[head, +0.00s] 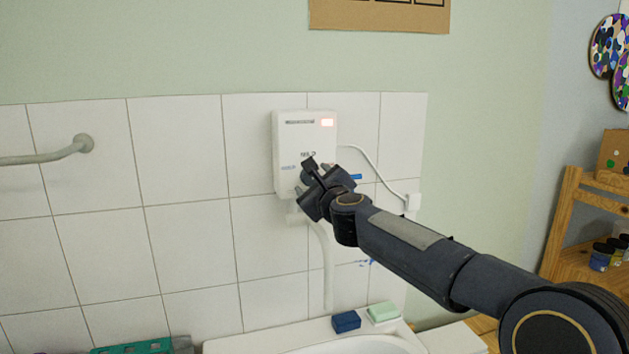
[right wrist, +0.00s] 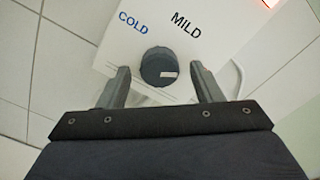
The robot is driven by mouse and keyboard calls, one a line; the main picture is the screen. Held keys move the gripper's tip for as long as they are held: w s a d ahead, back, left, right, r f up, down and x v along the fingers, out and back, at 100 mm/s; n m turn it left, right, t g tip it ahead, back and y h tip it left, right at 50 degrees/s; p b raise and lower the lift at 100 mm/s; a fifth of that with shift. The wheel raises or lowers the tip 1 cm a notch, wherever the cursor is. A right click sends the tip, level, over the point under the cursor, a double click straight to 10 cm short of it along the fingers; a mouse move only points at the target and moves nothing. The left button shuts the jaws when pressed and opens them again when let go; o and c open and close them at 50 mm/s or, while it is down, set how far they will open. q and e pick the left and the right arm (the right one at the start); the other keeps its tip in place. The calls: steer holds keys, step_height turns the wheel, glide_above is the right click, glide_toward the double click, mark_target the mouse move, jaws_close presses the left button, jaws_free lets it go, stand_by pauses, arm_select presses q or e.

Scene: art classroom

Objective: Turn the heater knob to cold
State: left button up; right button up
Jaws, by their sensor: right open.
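The white heater (head: 291,143) hangs on the tiled wall, with a lit red display at its upper right. Its dark round knob (right wrist: 159,66) shows in the right wrist view below the printed word MILD, with blue COLD to the left. A small pale mark sits on the lower right of the knob's face. My right gripper (head: 312,177) is at the lower front of the heater and hides most of the knob in the head view. In the wrist view its open fingers (right wrist: 160,86) stand on either side of the knob, apart from it. My left gripper is not in view.
A sink (head: 290,340) lies below, with a blue block (head: 346,321) and a green block (head: 383,312) on its rim. A pale pipe (head: 326,260) and a cord (head: 372,163) run from the heater. A wall rail (head: 50,157) is at the left. A wooden shelf (head: 562,220) stands right.

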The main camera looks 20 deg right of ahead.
steer(key=c, duration=1)
